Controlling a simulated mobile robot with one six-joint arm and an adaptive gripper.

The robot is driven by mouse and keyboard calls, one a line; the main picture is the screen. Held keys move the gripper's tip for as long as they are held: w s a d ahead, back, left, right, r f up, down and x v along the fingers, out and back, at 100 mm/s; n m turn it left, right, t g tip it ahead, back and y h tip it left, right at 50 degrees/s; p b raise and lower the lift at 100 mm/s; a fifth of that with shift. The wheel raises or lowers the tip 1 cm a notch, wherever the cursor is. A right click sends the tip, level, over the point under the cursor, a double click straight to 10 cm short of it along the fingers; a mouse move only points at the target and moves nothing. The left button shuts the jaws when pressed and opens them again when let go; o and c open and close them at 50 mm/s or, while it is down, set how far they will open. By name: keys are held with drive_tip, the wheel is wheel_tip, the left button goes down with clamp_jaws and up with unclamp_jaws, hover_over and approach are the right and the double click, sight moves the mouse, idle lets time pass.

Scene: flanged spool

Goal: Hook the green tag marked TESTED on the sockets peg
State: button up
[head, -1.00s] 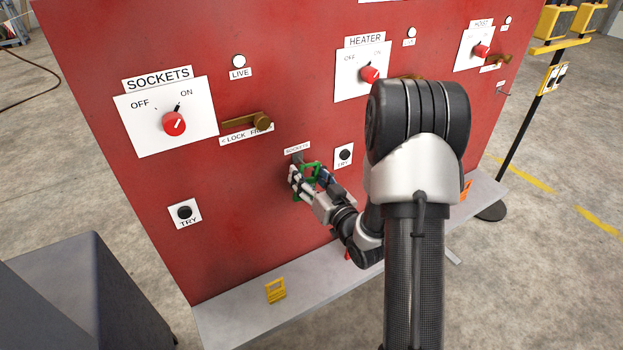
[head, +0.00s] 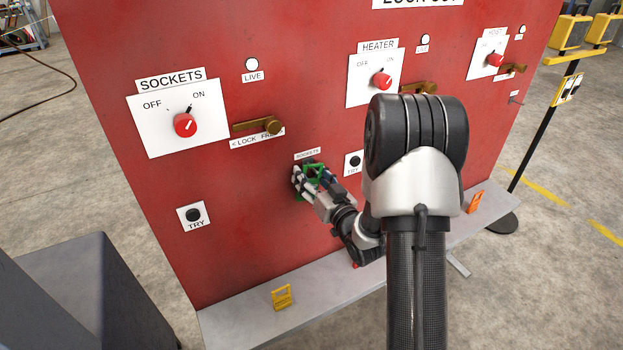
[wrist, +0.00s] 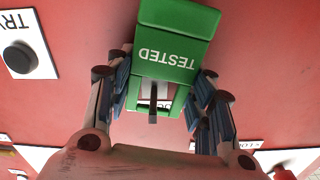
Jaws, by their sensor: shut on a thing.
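The green tag (wrist: 165,58) marked TESTED is upside down in the wrist view. My gripper (wrist: 158,98) is shut on it, with a finger at each side. A grey bar, apparently the sockets peg (wrist: 153,100), shows within the tag's open frame; I cannot tell how far it passes through. In the head view the tag (head: 316,168) and my gripper (head: 309,182) are close against the red panel, just below the small SOCKETS label (head: 307,154). The peg is hidden there behind tag and fingers.
The red panel (head: 250,220) carries the SOCKETS switch (head: 185,125), a brass latch (head: 257,126) and TRY buttons (head: 193,215). On the grey ledge (head: 240,325) below are a yellow tag (head: 282,297) and an orange tag (head: 475,202). A grey cabinet (head: 90,280) stands at left.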

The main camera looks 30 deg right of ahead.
idle(0.4)
drive_tip(key=o, duration=1)
drive_tip(key=s, duration=1.2)
drive_tip(key=s+a+r+n+g+h, duration=0.2)
drive_tip(key=a+r+g+h, duration=0.15)
drive_tip(key=r+g, duration=0.3)
drive_tip(key=s+a+r+g+y, duration=0.1)
drive_tip(key=s+a+g, duration=0.1)
drive_tip(key=s+a, duration=0.2)
drive_tip(key=s+a+r+g+y, duration=0.1)
drive_tip(key=s+a, duration=0.3)
drive_tip(key=s, duration=0.6)
drive_tip(key=s+a+g+y, duration=0.1)
drive_tip(key=s+a+g, duration=0.3)
drive_tip(key=s, duration=0.3)
drive_tip(key=shift+s+a+r, duration=0.2)
drive_tip(key=shift+s+r, duration=0.2)
